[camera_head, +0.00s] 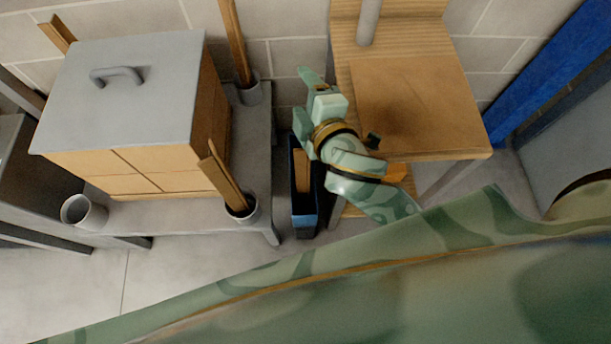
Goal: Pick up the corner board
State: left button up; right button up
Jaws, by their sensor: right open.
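Several brown corner boards show. One (224,180) leans in a grey cup at the front right corner of the stack, one (234,40) stands in the back right cup, and one (58,33) shows behind the stack at the back left. A brown piece (302,170), perhaps another corner board, is inside a narrow dark blue bin (304,222) on the floor. My right gripper (303,95) is open, above the bin's far end, with no board visible between its fingers. It seems apart from every board. My left gripper is out of view.
A grey lid with a handle (130,120) covers a stack of cartons (130,172) on a grey platform (175,215). An empty grey cup (80,210) sits at its front left corner. A wooden table (440,147) is close right of my right arm. A blue post (545,80) stands farther right.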

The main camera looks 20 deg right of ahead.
jog(key=s+a+r+n+g+y, duration=0.1)
jog(key=s+a+r+n+y, duration=0.1)
jog(key=a+r+n+y, duration=0.8)
jog(key=s+a+r+n+g+y, duration=0.1)
jog(key=a+r+n+y, duration=0.5)
jog(key=a+n, duration=0.6)
jog(key=s+a+f+n+g+y, duration=0.35)
jog(key=s+a+n+g, duration=0.2)
jog(key=n+g, duration=0.45)
jog(key=n+g+h, duration=0.3)
jog(key=n+h, duration=1.7)
jog(key=n, duration=0.1)
send_over(302, 154)
jog(key=w, duration=0.2)
notch_tip(302, 154, down, 21)
jog(key=f+b, duration=0.2)
jog(key=f, duration=0.3)
jog(key=f+b, duration=0.2)
jog(key=f, duration=0.3)
jog(key=f+b, duration=0.2)
jog(key=f, duration=0.4)
jog(key=shift+s+d+f+b, duration=0.1)
jog(key=shift+s+d+b, duration=0.15)
jog(key=shift+s+b, duration=0.1)
jog(key=shift+w+f, duration=0.1)
jog(key=shift+f, duration=0.05)
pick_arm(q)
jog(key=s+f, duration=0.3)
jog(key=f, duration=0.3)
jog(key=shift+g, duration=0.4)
